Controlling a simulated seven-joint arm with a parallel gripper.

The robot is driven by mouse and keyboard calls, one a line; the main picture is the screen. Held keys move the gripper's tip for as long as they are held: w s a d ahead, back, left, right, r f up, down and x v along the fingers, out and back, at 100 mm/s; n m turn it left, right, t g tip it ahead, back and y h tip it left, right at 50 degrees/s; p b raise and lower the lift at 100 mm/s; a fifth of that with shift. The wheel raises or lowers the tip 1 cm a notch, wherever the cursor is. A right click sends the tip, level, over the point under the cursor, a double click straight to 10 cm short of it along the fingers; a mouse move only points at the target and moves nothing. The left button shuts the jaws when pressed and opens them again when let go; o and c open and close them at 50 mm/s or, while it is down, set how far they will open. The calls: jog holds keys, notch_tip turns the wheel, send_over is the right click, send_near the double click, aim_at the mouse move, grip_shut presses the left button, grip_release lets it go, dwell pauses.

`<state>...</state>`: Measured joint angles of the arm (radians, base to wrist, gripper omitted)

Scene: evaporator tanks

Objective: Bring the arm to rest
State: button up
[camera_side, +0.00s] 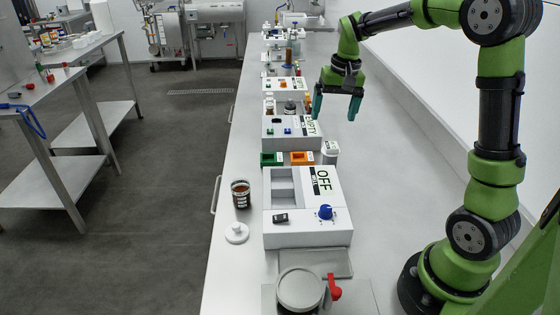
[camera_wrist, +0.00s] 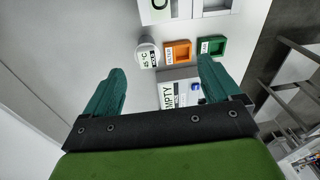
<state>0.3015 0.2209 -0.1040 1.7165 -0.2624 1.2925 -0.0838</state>
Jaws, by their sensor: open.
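My green arm stands at the right of the bench in the side view. My gripper (camera_side: 337,106) hangs above the bench with its teal fingers pointing down and spread apart. It is open, and nothing shows between the fingers. In the wrist view my gripper (camera_wrist: 160,88) shows both teal fingers wide apart. Below it are the device marked EMPTY (camera_wrist: 180,92), the orange tray (camera_wrist: 178,52), the green tray (camera_wrist: 212,46) and a white jar (camera_wrist: 148,54) with a temperature label.
The grey device marked OFF (camera_side: 308,235) has a blue knob. A dark-filled glass (camera_side: 240,195) and a white lid (camera_side: 236,233) stand left of it. A lidded pot (camera_side: 300,288) with a red handle is in front. More devices line the bench behind.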

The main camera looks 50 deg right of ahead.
jog(key=s+a+r+n+t+y, duration=0.1)
jog(key=s+a+r+n+t, duration=0.1)
jog(key=s+a, duration=0.5)
jog(key=s+a+r+n+t, duration=0.2)
jog(key=s+a+t, duration=0.1)
jog(key=s+a, duration=0.5)
jog(key=a, duration=0.3)
jog(key=shift+s+r+t+y, duration=0.25)
jog(key=shift+r+t+y, duration=0.05)
jog(key=shift+t+y, duration=0.1)
